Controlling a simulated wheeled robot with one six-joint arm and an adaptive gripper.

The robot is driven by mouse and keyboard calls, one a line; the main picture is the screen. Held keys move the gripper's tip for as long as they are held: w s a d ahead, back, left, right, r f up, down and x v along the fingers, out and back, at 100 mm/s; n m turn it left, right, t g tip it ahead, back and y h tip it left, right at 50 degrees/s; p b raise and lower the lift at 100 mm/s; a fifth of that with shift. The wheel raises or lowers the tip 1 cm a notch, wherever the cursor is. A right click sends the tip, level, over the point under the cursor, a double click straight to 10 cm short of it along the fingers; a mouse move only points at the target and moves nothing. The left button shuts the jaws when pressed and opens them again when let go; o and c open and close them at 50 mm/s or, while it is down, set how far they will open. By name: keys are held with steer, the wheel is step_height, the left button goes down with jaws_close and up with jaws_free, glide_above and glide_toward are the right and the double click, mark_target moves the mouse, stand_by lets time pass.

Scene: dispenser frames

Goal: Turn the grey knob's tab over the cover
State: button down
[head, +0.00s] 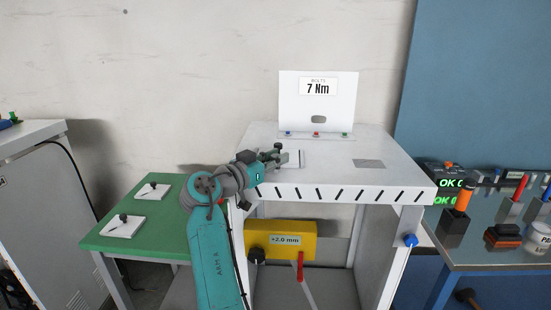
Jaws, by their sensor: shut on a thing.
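My gripper (277,156) is at the left part of the white cabinet top (330,150), low over the surface. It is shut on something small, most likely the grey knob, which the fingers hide. A pale flat plate (295,159), which looks like the cover, shows just right of the fingers. The gripper hides its left part. The knob's tab cannot be made out, so its direction cannot be told.
A white upright panel marked 7 Nm (318,105) stands at the back. A grey square (370,163) lies right of the plate. A yellow box (282,240) sits below the top. A green table (160,235) at left bears two white plates with dark knobs.

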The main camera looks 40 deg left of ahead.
steer(key=shift+f, duration=0.1)
steer(key=c, duration=0.9)
jaws_free()
steer(key=s, duration=0.7)
steer(key=shift+s+a, duration=0.15)
steer(key=shift+a, duration=0.25)
